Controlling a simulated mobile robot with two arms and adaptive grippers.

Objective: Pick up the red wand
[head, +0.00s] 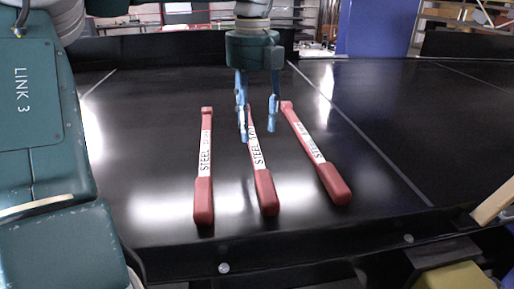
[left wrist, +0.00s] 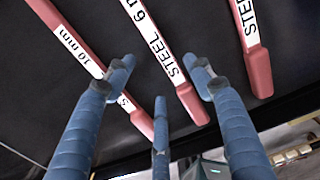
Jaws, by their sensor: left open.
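Three red wands with white labels reading STEEL lie side by side on the black belt: a left wand (head: 203,200), a middle wand (head: 266,193) and a right wand (head: 333,185). My left gripper (head: 258,118) is open with blue fingers, above the far part of the middle wand. In the left wrist view the fingers are spread and empty. The middle wand (left wrist: 192,103) shows between and beyond the fingertips, and another wand (left wrist: 258,75) lies to the right. A third wand (left wrist: 70,37), marked 10 mm, runs partly behind the left finger. My right gripper is out of view.
The black conveyor belt (head: 400,125) is clear to the right of the wands. A dark raised edge (head: 180,45) runs along the back, with a blue panel (head: 375,28) behind it. A yellow object (head: 455,277) is at the lower right.

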